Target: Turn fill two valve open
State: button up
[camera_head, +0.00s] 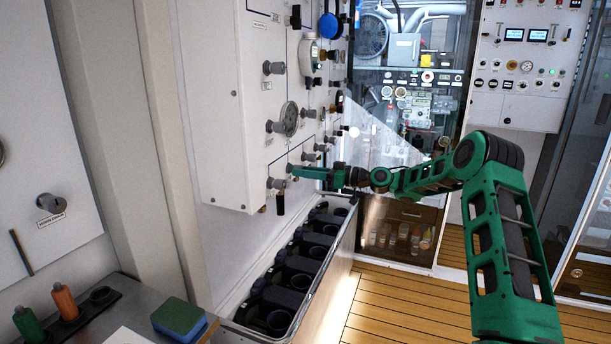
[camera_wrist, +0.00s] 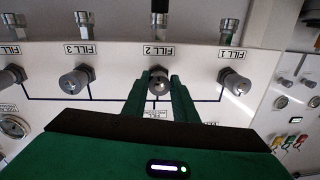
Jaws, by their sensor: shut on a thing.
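The fill two valve knob (camera_wrist: 159,87) is a grey round knob on the white panel, under the upside-down FILL 2 label in the wrist view. My gripper (camera_wrist: 160,78) has its two green fingers closed on either side of this knob, gripping it. In the head view my gripper (camera_head: 297,172) reaches the lower row of knobs from the right, and its fingers mostly hide the fill two knob. The knob's turn position is hard to read.
The fill one knob (camera_wrist: 233,80) and fill three knob (camera_wrist: 74,82) stand close on either side. Metal fittings hang below the panel. A black bin row (camera_head: 300,262) lies under the panel (camera_head: 220,110). Open wooden floor (camera_head: 400,305) is to the right.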

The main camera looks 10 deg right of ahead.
jog(key=shift+f, duration=0.2)
jog(key=o, duration=1)
jog(key=shift+r, duration=0.1)
jog(key=shift+d, duration=0.15)
jog(key=v, duration=1)
jog(key=shift+s+d, duration=0.15)
jog(key=shift+d, duration=0.05)
